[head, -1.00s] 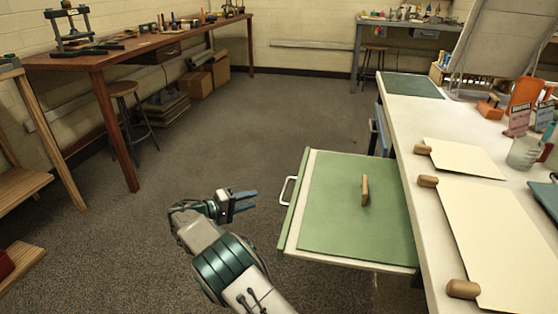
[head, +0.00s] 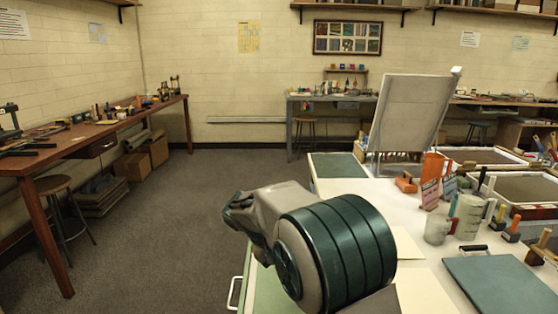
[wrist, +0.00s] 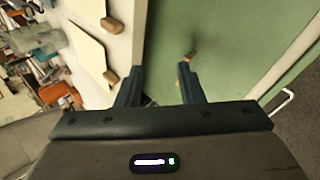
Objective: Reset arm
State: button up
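My gripper (wrist: 161,88) is open in the wrist view, with two dark blue fingers apart and nothing between them. It points down over the edge between the white worktop and the pulled-out drawer. A small wooden block (wrist: 185,68) on the drawer's green panel (wrist: 225,45) lies just beyond the right fingertip, partly hidden by it. In the head view my arm is raised and bent over the drawer and worktop, and the fingers are not visible there.
The drawer handle (head: 235,292) shows at the lower left of the arm.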

jog(key=s+d+r+m+g+y+p, duration=0.15)
jog(key=s+d+r+y+p, duration=0.25)
jog(key=s+d+r+p, duration=0.55)
jog(key=s+d+r+m+t+y+p, duration=0.1)
jog(key=s+r+p, duration=0.1)
jog(key=s, duration=0.7)
jog(key=s+r+m+t+y+p, duration=0.1)
jog(key=s+r+y+p, duration=0.1)
jog(key=s+r, duration=0.3)
jog(key=s+p, duration=0.1)
jog(key=s, duration=0.3)
jog(key=shift+d+r, duration=0.25)
jog(key=shift+d, duration=0.1)
